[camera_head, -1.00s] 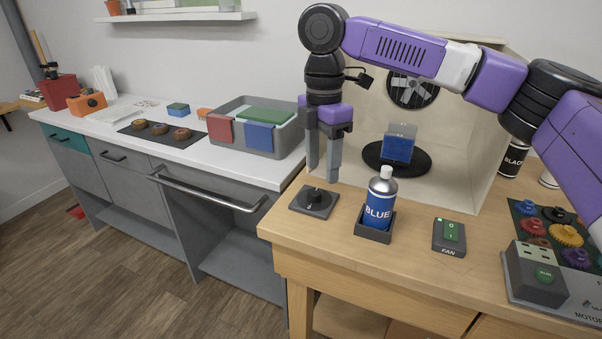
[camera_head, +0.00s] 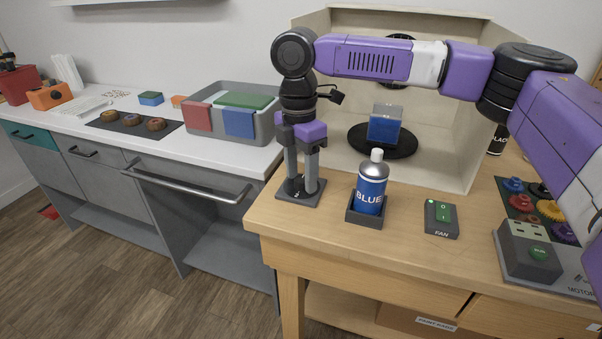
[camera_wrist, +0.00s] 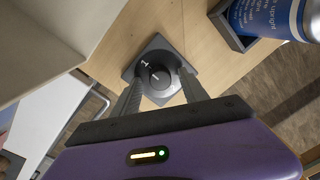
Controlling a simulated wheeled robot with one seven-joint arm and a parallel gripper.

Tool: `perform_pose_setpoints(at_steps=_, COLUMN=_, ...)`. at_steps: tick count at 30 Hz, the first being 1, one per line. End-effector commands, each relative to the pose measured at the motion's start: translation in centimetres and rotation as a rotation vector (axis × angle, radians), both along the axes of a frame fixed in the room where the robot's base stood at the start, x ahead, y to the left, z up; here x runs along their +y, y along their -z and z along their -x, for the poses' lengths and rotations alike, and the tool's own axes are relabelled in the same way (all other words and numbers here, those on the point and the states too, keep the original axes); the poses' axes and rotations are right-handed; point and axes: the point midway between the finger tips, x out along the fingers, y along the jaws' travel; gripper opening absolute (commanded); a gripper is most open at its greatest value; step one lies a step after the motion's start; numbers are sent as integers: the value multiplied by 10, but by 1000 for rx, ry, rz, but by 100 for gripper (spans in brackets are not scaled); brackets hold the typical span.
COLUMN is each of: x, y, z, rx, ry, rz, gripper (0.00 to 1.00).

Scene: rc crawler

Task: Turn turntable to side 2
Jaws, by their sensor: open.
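The turntable (camera_head: 357,139) is a black disc inside the beige booth, with a blue block with a clear top (camera_head: 385,125) standing on it. A dark square dial (camera_head: 288,196) with a round knob sits at the table's left front corner. In the wrist view the knob (camera_wrist: 158,77) shows a white pointer line and a "1" beside it. My gripper (camera_head: 302,190) points down over the dial, its two fingers apart on either side of the knob. In the wrist view my gripper (camera_wrist: 160,92) has nothing clamped. I cannot tell whether a finger touches the knob.
A blue spray can (camera_head: 371,185) stands in a dark holder close right of the dial. A fan switch box (camera_head: 441,218) and a motor board with gears (camera_head: 545,255) lie farther right. The booth wall (camera_head: 450,150) rises behind.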

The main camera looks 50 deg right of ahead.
Motion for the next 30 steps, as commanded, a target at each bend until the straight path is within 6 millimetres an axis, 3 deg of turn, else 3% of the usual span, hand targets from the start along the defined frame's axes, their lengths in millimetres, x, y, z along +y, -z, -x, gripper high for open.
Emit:
perform_pose_setpoints(at_steps=5, x=0, y=0, z=0, rx=0, ry=0, rz=0, gripper=52)
perform_pose_setpoints(at_steps=13, x=0, y=0, z=0, rx=0, ry=0, rz=0, gripper=2)
perform_pose_setpoints(at_steps=14, x=0, y=0, z=0, rx=0, ry=0, rz=0, gripper=0)
perform_pose_setpoints(at_steps=23, x=0, y=-2, z=0, rx=2, ry=26, rz=-2, gripper=0)
perform_pose_setpoints(at_steps=30, x=1, y=-5, z=0, rx=2, ry=146, rz=-6, gripper=0)
